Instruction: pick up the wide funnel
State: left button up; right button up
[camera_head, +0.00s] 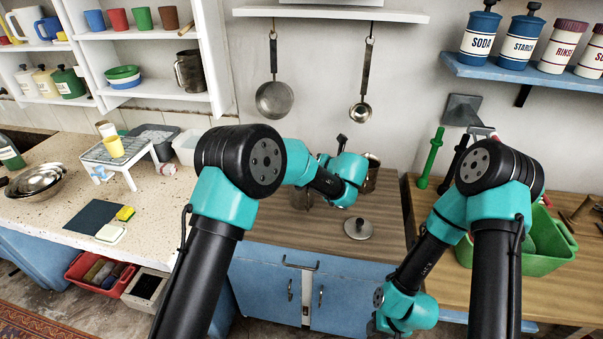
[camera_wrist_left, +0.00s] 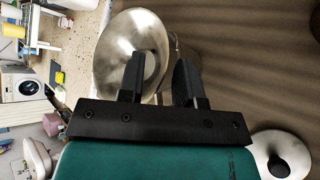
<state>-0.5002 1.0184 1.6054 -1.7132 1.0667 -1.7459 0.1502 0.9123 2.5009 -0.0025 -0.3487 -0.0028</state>
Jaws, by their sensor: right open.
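A shiny metal funnel with a wide round mouth (camera_wrist_left: 125,45) shows in the left wrist view, just beyond my left fingers. The two black fingers of my left gripper (camera_wrist_left: 160,75) stand apart, and the left finger overlaps the funnel in the picture. I cannot tell whether they touch. In the head view my left wrist hides most of this area, and only bits of metal show around it. My right gripper (camera_head: 380,328) is low at the bottom edge of the head view, in front of the cabinet, away from the funnel. Its fingers are barely visible.
A round metal lid with a dark knob (camera_head: 358,229) lies on the brown wooden counter (camera_head: 320,236). A green basin (camera_head: 545,250) stands at right. A pan (camera_head: 274,100) and ladle (camera_head: 361,112) hang on the wall.

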dwell(0.4)
pick_arm(q)
grip_shut()
